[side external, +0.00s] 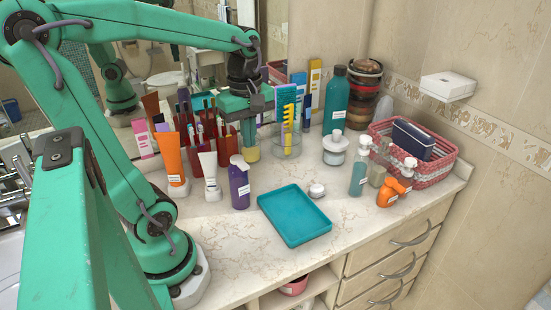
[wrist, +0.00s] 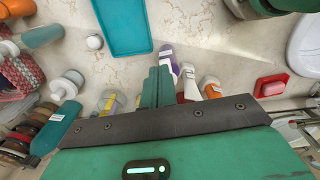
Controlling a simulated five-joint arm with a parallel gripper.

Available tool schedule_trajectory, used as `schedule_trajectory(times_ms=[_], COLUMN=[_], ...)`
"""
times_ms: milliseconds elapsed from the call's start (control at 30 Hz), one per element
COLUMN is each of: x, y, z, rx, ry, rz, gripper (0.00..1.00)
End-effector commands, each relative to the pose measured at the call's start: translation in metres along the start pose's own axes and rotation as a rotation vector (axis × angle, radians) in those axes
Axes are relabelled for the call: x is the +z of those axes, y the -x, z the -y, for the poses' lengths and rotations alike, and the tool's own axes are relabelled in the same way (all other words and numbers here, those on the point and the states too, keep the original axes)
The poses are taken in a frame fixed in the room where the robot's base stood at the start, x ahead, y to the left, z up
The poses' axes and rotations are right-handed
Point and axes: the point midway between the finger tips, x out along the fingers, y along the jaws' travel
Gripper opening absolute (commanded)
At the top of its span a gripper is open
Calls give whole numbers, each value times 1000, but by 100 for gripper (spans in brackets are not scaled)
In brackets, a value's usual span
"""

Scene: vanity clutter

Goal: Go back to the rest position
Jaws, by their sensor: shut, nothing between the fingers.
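My gripper (side external: 250,136) is over the back of the marble counter, among the tubes and bottles. In the wrist view its two green fingers (wrist: 158,72) lie together, shut with nothing between them. In the side view the fingers point down just above or beside a small yellow container (side external: 251,154); whether they touch it I cannot tell. My arm reaches across from the left, its forearm raised over the counter.
Close by are a purple bottle (side external: 239,184), a white tube (side external: 209,174), an orange tube (side external: 171,160) and a clear cup of combs (side external: 287,140). A teal tray (side external: 294,214) lies empty in front. A pink basket (side external: 443,163) and a tall teal bottle (side external: 335,102) stand to the right.

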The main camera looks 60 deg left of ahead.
Motion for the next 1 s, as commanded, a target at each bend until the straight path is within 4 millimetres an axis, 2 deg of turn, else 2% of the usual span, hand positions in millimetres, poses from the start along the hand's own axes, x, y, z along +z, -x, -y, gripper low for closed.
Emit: schedule_trajectory(times_ms=[267,800,1000], x=[14,63,78], y=[4,14,16], z=[2,17,23], rx=[66,300,364], ry=[-231,-1166,-1457], rz=[-21,-200,-292], gripper=[0,0,0])
